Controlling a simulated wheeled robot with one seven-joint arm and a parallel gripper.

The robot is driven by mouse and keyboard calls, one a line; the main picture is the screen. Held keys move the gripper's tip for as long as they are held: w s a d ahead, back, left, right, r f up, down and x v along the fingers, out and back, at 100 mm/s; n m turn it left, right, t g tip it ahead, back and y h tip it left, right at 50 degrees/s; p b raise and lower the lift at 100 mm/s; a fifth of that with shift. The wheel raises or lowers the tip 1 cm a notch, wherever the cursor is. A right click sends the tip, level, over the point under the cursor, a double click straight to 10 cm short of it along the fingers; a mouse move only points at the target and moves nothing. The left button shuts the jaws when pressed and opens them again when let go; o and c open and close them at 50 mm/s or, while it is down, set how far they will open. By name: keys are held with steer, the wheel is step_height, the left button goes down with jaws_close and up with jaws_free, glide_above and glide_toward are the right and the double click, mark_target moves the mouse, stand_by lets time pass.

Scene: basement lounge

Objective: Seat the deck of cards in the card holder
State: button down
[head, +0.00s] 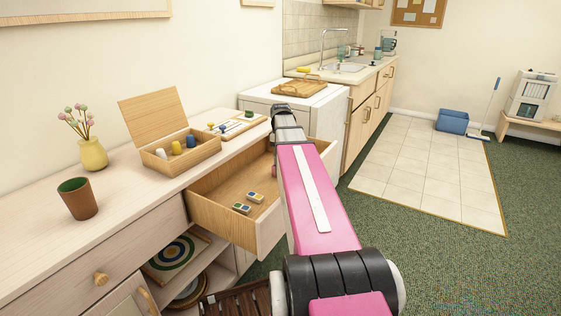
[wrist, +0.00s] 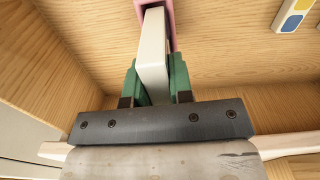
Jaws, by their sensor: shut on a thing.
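In the wrist view my gripper (wrist: 154,68) has its green fingers closed on the two sides of a pale, narrow block, which I take to be the deck of cards (wrist: 153,45). The deck's far end lies between pink walls, which look like the card holder (wrist: 169,22). How deep the deck sits there cannot be told. All this is over the wooden floor of the open drawer (head: 226,206). In the head view my pink arm hides the gripper and the deck; only a small pink bit shows beside the arm.
On the cabinet top stand a brown cup (head: 77,198), a yellow vase (head: 93,153) and an open wooden box (head: 160,166).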

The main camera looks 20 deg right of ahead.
steer(key=shift+f, duration=2.05)
steer(key=shift+f, duration=0.1)
steer(key=c, duration=1)
jaws_free()
step_height(320, 180, up, 12)
steer(key=shift+r, duration=0.15)
